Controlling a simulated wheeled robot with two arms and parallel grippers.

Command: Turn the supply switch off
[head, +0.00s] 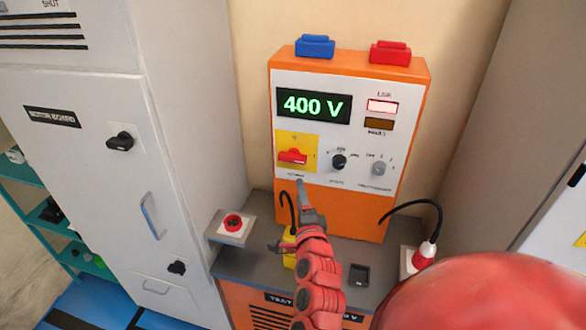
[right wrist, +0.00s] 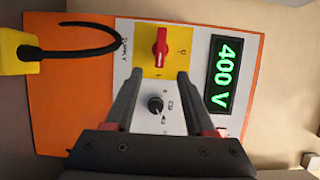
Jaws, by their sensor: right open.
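The supply switch (head: 293,156) is a red handle on a yellow plate at the left of the orange and white panel. Its handle lies level in the head view. In the right wrist view the supply switch (right wrist: 160,48) shows just beyond the fingertips, upright in that turned picture. The display (head: 313,105) reads 400 V in lit green. My right gripper (head: 288,214) is below the switch in the head view. In the right wrist view my right gripper (right wrist: 159,74) is open and empty, and I see no contact with the handle. My left gripper is out of view.
A black knob (head: 339,162) and a grey knob (head: 381,168) sit right of the switch. The line lamp (head: 382,106) is lit. A grey cabinet (head: 90,190) stands left.

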